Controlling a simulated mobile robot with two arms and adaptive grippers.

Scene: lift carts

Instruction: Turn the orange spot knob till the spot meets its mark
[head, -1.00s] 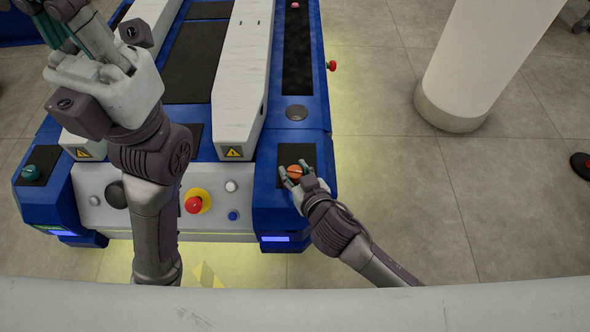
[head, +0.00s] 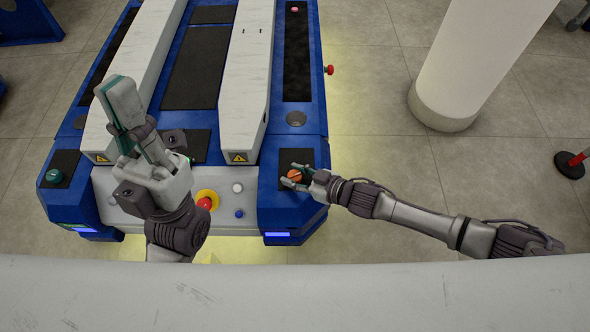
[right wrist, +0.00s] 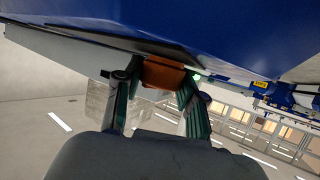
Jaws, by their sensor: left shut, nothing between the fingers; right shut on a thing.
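The orange spot knob (head: 294,174) sits on a black pad at the right front corner of the blue lift cart (head: 270,207). My right gripper (head: 292,175) is shut on the knob, with a finger on either side of it. In the right wrist view the orange knob (right wrist: 163,73) shows between the two fingers, under the blue cart body. The spot and its mark cannot be made out. My left gripper (head: 112,90) is shut and empty, raised over the left front part of the cart.
A red stop button (head: 205,203) on a yellow ring and a white button (head: 237,187) are on the cart's front panel. A green knob (head: 54,175) is at the left corner. A white pillar (head: 445,105) stands right. A red-and-white post (head: 572,163) is at the far right.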

